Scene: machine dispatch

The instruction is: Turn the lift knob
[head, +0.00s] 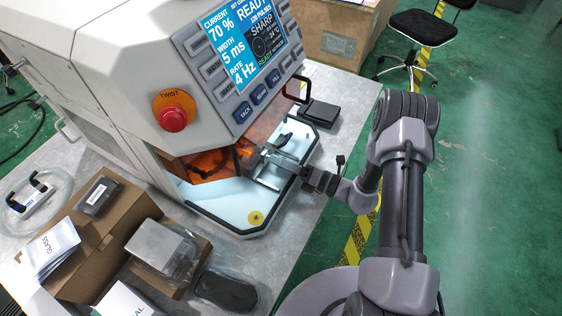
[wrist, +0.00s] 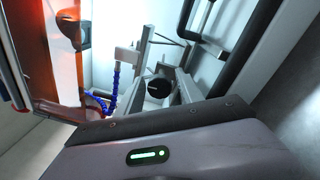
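My gripper (head: 262,170) reaches from the right into the lit opening of the grey-white machine (head: 120,60). In the wrist view its two metal fingers (wrist: 165,78) point away from the camera with a gap between them. A black round knob (wrist: 158,89), likely the lift knob, shows in that gap, beyond the gripper body. I cannot tell whether the fingers touch it, but they do not look closed on it. In the head view I cannot make out the knob for sure; the fingers and the hood partly hide that area.
An orange see-through hood (head: 210,162) hangs over the opening. A blue segmented hose (wrist: 115,88) stands left of the fingers. A red twist button (head: 173,119) and a screen (head: 243,45) are on the machine front. A cardboard box (head: 85,245) and other items lie at the left front.

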